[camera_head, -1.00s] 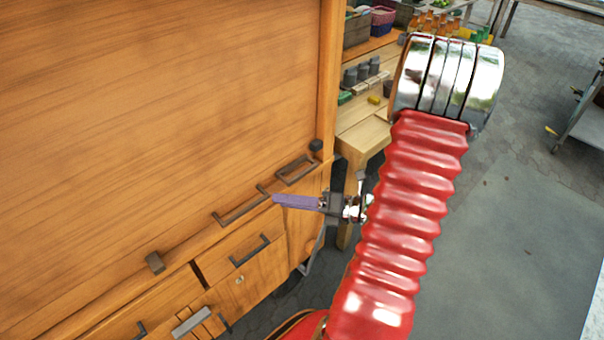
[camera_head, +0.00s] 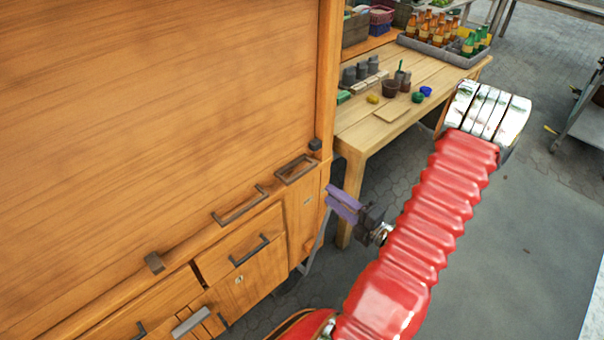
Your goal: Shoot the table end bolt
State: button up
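My gripper (camera_head: 343,203) has two purple fingers, with a narrow gap between them. It is empty, in the air just right of the wooden cabinet's (camera_head: 170,120) right edge, and touches nothing that I can see. A dark knob (camera_head: 315,144) is at the right corner. I cannot tell which fitting is the table end bolt.
A drawer with a dark handle (camera_head: 250,250) lies below the ledge. A wooden table (camera_head: 440,75) stands behind, holding small pots, coloured lumps and a grey crate (camera_head: 435,50) of bottles. The paved floor (camera_head: 540,180) at the right is open.

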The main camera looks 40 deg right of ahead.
aim_at(303, 175)
jog(key=shift+w+a, duration=0.2)
jog(key=shift+w, duration=6.6)
grip_shut()
